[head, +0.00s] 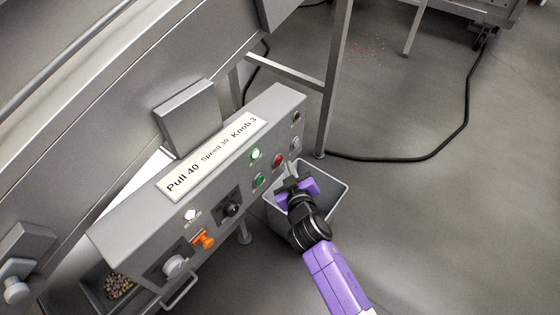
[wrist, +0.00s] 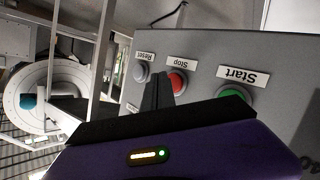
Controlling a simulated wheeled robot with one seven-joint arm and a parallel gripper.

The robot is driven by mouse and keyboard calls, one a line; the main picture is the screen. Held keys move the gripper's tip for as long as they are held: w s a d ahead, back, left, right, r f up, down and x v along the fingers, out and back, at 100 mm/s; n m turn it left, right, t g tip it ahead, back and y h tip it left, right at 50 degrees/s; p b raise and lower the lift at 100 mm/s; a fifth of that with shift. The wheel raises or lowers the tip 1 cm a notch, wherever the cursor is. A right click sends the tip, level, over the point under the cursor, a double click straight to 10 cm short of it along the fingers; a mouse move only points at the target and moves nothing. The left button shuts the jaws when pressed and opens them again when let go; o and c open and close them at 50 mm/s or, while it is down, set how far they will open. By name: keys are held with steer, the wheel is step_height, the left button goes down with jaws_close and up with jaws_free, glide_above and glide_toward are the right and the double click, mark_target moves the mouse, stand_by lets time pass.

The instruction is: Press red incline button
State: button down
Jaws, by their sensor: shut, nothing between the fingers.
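A red button (head: 278,160) sits on the right part of the sloping grey control panel (head: 140,222). In the wrist view the red button (wrist: 178,82) has an upside-down "Stop" label; no "incline" label is readable. My gripper (head: 289,170) is shut and empty, just in front of the panel near the red button. In the wrist view the closed fingertips (wrist: 158,84) cover the left edge of the red button. I cannot tell whether they touch it.
A green button (head: 258,180) labelled "Start" (wrist: 243,75) and a pale "Reset" button (wrist: 142,73) flank the red one. An orange knob (head: 204,240) and a black knob (head: 231,208) are further left. A grey bin (head: 338,194) stands below my gripper. Floor to the right is mostly clear.

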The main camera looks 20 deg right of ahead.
steer(key=shift+w+a, duration=0.2)
steer(key=shift+w, duration=0.1)
steer(key=shift+w+a+b, duration=0.3)
steer(key=shift+w+b, duration=0.05)
steer(key=shift+b, duration=0.15)
stand_by(0.6)
steer(key=shift+s, duration=0.1)
steer(key=shift+s+d+p, duration=0.3)
steer(key=shift+s+d, duration=0.2)
steer(key=shift+s, duration=0.1)
stand_by(0.3)
steer(key=shift+s+d+p, duration=0.5)
steer(key=shift+s+d, duration=0.25)
steer(key=shift+s, duration=0.3)
steer(key=shift+s+d+p, duration=0.5)
steer(key=shift+s+d, duration=0.25)
steer(key=shift+s, duration=0.25)
